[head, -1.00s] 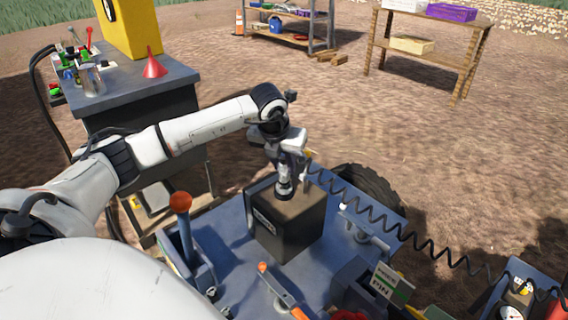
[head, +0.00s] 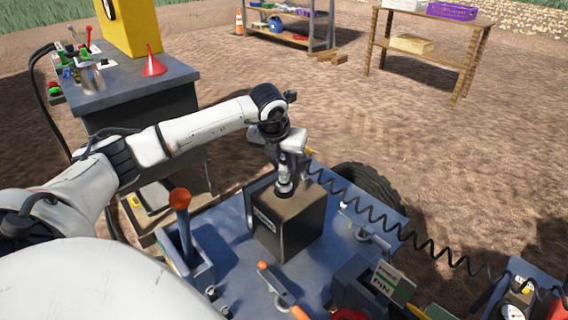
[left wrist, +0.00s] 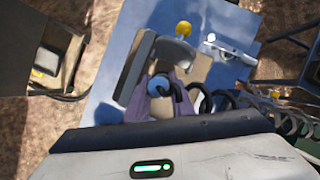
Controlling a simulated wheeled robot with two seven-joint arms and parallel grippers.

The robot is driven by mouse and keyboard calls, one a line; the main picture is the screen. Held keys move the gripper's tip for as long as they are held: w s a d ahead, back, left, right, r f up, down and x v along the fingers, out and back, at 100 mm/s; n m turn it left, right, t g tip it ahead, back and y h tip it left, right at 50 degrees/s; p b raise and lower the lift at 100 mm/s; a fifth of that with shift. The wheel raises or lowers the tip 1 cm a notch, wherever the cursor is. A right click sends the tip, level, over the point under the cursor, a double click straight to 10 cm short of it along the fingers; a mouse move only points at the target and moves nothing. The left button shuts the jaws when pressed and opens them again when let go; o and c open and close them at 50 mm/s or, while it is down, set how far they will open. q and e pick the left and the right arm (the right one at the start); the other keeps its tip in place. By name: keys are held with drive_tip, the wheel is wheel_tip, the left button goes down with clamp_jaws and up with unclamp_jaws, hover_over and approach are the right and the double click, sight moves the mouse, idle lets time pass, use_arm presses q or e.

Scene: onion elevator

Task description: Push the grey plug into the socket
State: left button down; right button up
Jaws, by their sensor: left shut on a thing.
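My left gripper (head: 288,170) points down over the dark box with a brown top (head: 290,225). It is shut on the grey plug (head: 285,187), whose lower end is at the box top. The socket is mostly hidden under the plug and fingers, so I cannot tell how deep the plug sits. A black coiled cable (head: 375,212) runs from beside the gripper to the lower right. In the left wrist view, a blue ring (left wrist: 158,86) and black cable loops (left wrist: 200,98) show beyond the gripper body. My right gripper is not in view.
The box stands on a blue deck (head: 235,262). An orange-knobbed lever (head: 181,205) stands to its left, an orange-handled lever (head: 283,290) in front. A metal latch (head: 368,238) is on the right. A grey cabinet (head: 140,88) stands behind left. Open ground lies beyond.

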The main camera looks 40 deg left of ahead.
use_arm(q)
drive_tip(key=shift+f, duration=0.3)
drive_tip(key=c, duration=1)
unclamp_jaws()
drive_tip(key=shift+c, duration=0.2)
drive_tip(key=shift+r+p, duration=2.2)
drive_tip(key=shift+r, duration=1.3)
